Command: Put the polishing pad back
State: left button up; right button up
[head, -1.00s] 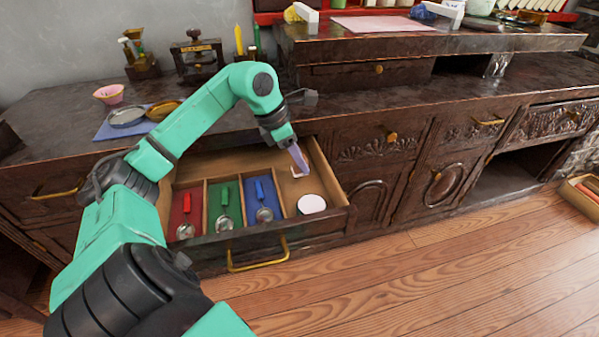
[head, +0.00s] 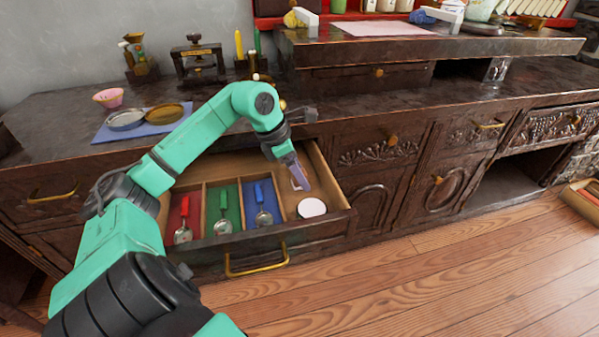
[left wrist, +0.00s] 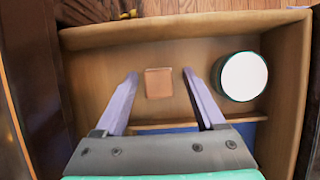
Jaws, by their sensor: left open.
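A small square pinkish-brown pad (left wrist: 159,83), which looks like the polishing pad, lies flat in the right-hand compartment of the open drawer (head: 290,238). My left gripper (left wrist: 159,74) is open, pointing down into that compartment. In the left wrist view the pad shows between its two purple fingers, with a gap on each side. In the head view the left gripper (head: 300,178) largely hides the pad, with only a pale edge showing. My right gripper is not in view.
A round white-topped container (head: 311,207) stands in the same compartment, close to one finger. Red, green (head: 223,207) and blue compartments to the left hold scoops. Wooden dividers and drawer walls surround the gripper. Dishes on a blue mat (head: 150,128) stand on the counter.

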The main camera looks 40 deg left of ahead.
pick_arm(q)
jog(key=v, duration=1.2)
jog(key=shift+p, duration=0.45)
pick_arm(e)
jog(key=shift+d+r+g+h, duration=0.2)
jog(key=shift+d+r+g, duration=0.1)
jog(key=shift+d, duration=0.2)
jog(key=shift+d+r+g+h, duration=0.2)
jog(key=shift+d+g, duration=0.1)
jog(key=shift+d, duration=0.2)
pick_arm(q)
jog(key=shift+r, duration=0.1)
